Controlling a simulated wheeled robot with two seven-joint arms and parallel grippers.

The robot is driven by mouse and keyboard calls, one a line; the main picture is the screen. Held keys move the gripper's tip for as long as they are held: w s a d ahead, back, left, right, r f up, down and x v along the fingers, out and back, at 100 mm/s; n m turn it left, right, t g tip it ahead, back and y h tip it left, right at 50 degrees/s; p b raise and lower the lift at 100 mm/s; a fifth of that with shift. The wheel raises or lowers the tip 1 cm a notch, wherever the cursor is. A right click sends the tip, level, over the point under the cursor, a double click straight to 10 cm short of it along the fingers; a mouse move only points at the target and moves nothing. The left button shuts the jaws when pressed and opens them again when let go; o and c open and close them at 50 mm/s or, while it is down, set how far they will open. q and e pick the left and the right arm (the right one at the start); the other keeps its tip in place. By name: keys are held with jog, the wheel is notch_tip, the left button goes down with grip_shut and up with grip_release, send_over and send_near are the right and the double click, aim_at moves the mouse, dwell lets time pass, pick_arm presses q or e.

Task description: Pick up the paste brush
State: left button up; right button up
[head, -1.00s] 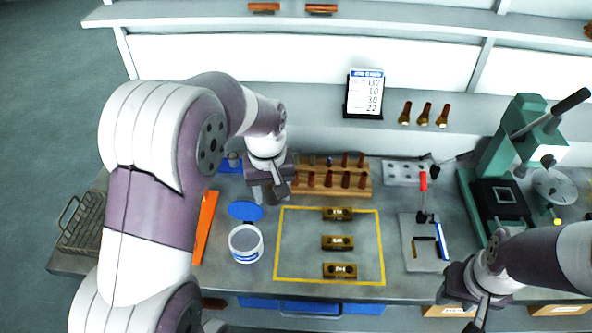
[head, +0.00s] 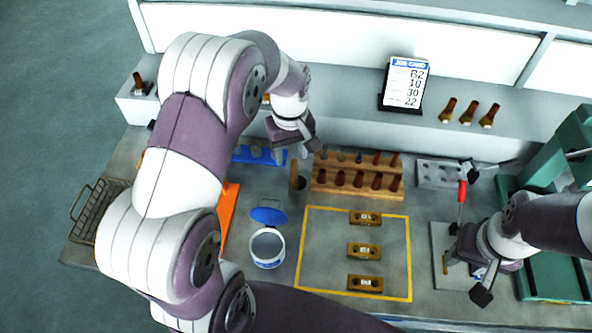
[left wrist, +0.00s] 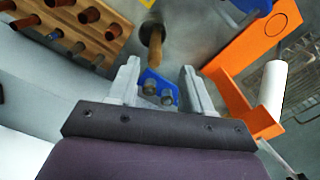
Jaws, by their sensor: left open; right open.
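I cannot pick out the paste brush for certain. A wooden-handled tool with a round dark end (head: 295,176) stands left of the peg rack; in the left wrist view it (left wrist: 153,36) is just beyond my fingertips. A white paste tub (head: 267,248) with its blue lid (head: 268,214) beside it is on the bench. My left gripper (head: 296,146) is open and empty, above the back of the bench near a blue holder (head: 246,155). The holder (left wrist: 158,90), with grey knobs, shows between the fingers (left wrist: 160,67). My right gripper (head: 465,277) is open over the grey plate fixture.
A wooden rack with dark pegs (head: 357,178) stands right of the tool. An orange bracket (head: 228,212) lies left of the tub. A yellow-outlined area (head: 325,250) holds three brass blocks. A green press (head: 560,150) is at right, a wire basket (head: 97,208) at left.

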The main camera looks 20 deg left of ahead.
aim_at(294, 170)
pick_arm(q)
jog(key=f+p, duration=0.1)
jog(key=f, duration=0.4)
jog(key=f+p, duration=0.1)
jog(key=f, duration=0.1)
jog(key=shift+w+d+f+p, duration=0.2)
jog(key=shift+d+p, duration=0.1)
jog(key=shift+f, duration=0.1)
jog(key=shift+s+d, duration=0.1)
jog(key=c, duration=0.3)
grip_shut()
